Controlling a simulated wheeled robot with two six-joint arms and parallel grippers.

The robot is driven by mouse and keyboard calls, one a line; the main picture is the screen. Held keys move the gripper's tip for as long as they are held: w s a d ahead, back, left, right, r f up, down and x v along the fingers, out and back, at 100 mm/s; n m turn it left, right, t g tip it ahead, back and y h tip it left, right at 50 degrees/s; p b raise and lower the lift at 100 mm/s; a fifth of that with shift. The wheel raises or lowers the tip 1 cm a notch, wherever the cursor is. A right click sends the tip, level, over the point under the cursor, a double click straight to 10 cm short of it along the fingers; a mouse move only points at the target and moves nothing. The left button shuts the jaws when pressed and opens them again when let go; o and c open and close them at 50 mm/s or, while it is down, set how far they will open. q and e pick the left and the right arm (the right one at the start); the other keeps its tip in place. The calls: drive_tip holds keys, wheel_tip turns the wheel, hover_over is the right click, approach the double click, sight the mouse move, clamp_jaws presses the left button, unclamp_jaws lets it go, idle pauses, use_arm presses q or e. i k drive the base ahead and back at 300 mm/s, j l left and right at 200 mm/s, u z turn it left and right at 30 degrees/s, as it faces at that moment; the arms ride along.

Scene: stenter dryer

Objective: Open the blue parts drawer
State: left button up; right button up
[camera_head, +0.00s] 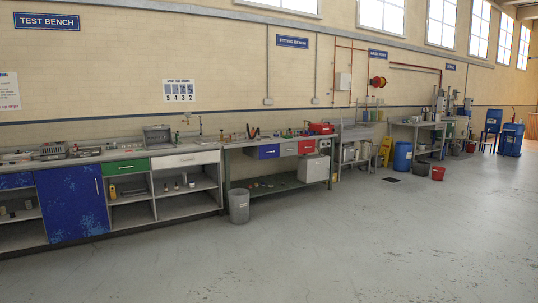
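A blue drawer front (268,152) sits under the top of the fitting bench (240,143) in the middle distance, beside a grey one and a red one. It looks shut, but it is small at this distance. Another blue front (16,181) shows at the left edge, next to a tall blue cabinet door (72,203) with an upright handle. Which blue front is the parts drawer, I cannot tell. Neither of my grippers is in view.
A green drawer (125,167) and a white drawer (185,160) are in the test bench. A grey bin (239,206) stands on the floor in front of the benches. A blue barrel (403,157) and buckets stand farther right.

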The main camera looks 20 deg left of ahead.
sight(267, 150)
drive_tip(key=i+j+u, duration=0.25)
drive_tip(key=i, duration=0.2)
drive_tip(key=i+u, duration=0.25)
drive_tip(key=i, duration=0.15)
drive_tip(key=i+u, duration=0.15)
drive_tip(key=i, duration=4.65)
